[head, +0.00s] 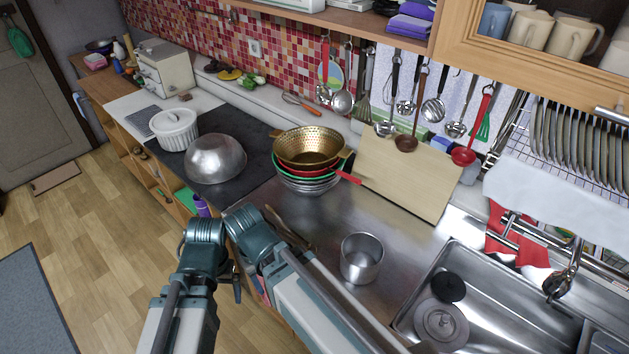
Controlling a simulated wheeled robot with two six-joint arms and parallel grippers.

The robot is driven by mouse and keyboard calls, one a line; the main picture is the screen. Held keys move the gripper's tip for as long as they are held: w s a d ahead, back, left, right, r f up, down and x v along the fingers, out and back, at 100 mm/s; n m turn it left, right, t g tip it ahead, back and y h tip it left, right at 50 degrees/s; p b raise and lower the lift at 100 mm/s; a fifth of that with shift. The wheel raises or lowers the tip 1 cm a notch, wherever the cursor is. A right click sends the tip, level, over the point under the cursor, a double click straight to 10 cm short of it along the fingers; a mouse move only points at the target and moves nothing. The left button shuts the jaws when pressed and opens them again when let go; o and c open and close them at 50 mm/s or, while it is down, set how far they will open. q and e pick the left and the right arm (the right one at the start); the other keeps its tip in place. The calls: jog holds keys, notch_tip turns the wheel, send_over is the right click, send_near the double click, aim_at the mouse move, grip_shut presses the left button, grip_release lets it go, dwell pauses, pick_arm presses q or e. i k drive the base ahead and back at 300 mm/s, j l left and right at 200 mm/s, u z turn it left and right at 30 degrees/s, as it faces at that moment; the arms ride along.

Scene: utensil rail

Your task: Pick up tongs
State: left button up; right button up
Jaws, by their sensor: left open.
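Long narrow steel tongs (509,122) appear to hang at the right end of the utensil rail, beside a green-ended utensil and left of the dish rack; their lower end is hard to make out. My left arm rises from the bottom, bends at teal joints left of the counter, and its forearm runs down to the right. My left gripper (424,347) barely shows at the bottom edge near the sink, open, well apart from the tongs. I see nothing in its jaws. My right gripper is out of view.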

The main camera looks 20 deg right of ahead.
aim_at(269, 207)
jog(key=z, duration=0.4)
jog(key=l+z, duration=0.1)
jog(key=z, duration=0.75)
jog(key=l+z, duration=0.1)
jog(key=z, duration=0.75)
jog(key=k, duration=0.55)
jog(key=k+u, duration=0.1)
jog(key=u, duration=1.65)
jog(key=i, duration=0.75)
